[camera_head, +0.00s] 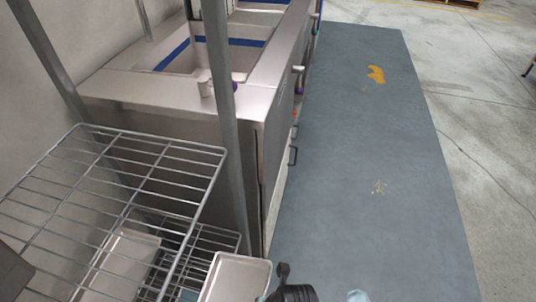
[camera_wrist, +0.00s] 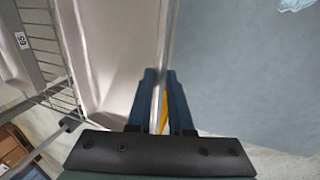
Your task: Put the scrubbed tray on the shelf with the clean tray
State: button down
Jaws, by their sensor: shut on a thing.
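A pale metal tray (camera_head: 238,280) is at the bottom of the head view, beside the wire rack's right side. My gripper (camera_wrist: 158,82) is shut on its right rim; the tray's inside (camera_wrist: 112,45) fills the upper left of the wrist view. Part of my gripper (camera_head: 284,284) shows at the tray's right end in the head view. Another pale tray (camera_head: 122,262) sits on the lower wire shelf (camera_head: 208,238), seen partly through the upper shelf. I cannot tell from its look which tray is scrubbed.
The upper wire shelf (camera_head: 130,165) is bare where it shows. A grey rack post (camera_head: 222,100) stands between it and the steel sink counter (camera_head: 150,92). The blue-grey mat (camera_head: 345,150) has open room, with an orange patch (camera_head: 376,74) on it.

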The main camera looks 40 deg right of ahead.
aim_at(200, 301)
jog(key=w+a, duration=0.2)
jog(key=w, duration=0.2)
jog(key=w+a+b, duration=0.1)
jog(key=w+a, duration=0.2)
jog(key=w, duration=0.1)
jog(key=w+a, duration=0.3)
jog(key=w, duration=0.1)
jog(key=shift+w+a+r+b, duration=0.1)
jog(key=shift+w+b, duration=0.2)
jog(key=shift+b, duration=0.05)
jog(key=shift+w+a+f, duration=0.15)
jog(key=shift+w+f, duration=0.05)
jog(key=shift+f, duration=0.1)
jog(key=shift+f+b, duration=0.7)
jog(key=shift+f, duration=0.75)
jog(key=c, duration=1.4)
grip_release()
jog(key=shift+s+f, duration=0.15)
jog(key=shift+s, duration=0.1)
jog(key=o, duration=0.5)
jog(key=p+v, duration=0.4)
jog(key=v, duration=0.8)
